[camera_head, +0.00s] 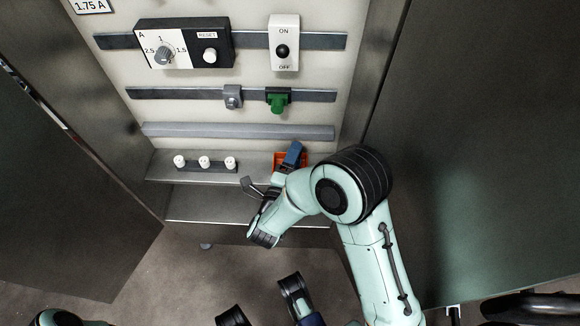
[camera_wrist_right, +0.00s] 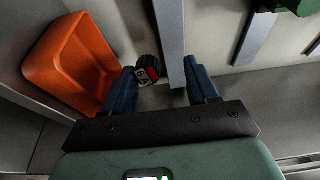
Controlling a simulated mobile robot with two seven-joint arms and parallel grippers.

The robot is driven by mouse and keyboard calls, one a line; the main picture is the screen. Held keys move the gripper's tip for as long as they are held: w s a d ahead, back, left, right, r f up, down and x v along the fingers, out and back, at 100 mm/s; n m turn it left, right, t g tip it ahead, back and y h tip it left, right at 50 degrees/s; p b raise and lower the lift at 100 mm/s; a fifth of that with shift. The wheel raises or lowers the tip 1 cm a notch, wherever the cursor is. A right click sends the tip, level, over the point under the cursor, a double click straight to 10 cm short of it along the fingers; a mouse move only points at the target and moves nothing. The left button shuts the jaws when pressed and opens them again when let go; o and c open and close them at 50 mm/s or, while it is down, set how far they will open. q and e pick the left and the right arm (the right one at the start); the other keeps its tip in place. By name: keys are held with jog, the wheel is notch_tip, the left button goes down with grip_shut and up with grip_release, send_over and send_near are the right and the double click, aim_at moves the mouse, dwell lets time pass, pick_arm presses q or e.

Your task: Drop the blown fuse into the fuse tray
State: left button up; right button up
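The orange fuse tray (camera_head: 279,158) stands on the cabinet's lower shelf, partly hidden by my right gripper; it fills the left of the right wrist view (camera_wrist_right: 70,58). My right gripper (camera_wrist_right: 160,90) is open, its blue fingers spread apart, to the right of the tray. A small black, red and white piece (camera_wrist_right: 147,75), perhaps the blown fuse, shows beyond the left finger's tip, outside the tray in that view. I cannot tell whether it touches the finger or what it rests on. Parts of my left arm show at the bottom edge of the head view; its fingers are not clear.
Several fittings sit above: a dial and reset box (camera_head: 184,44), an on-off switch (camera_head: 284,42), a grey holder (camera_head: 232,96) and a green block (camera_head: 278,100). A black strip with white-topped pieces (camera_head: 205,165) lies left on the shelf. Cabinet doors stand at both sides.

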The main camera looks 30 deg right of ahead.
pick_arm(q)
jog(key=shift+t, duration=0.7)
jog(key=w+r, duration=0.1)
jog(key=w+r+p, duration=0.1)
jog(key=w, duration=0.1)
jog(key=shift+w+d+r+p, duration=0.25)
jog(key=shift+w+r+p, duration=0.05)
jog(key=shift+r+p, duration=0.1)
pick_arm(e)
jog(key=v, duration=1.3)
jog(key=shift+s+a, duration=0.15)
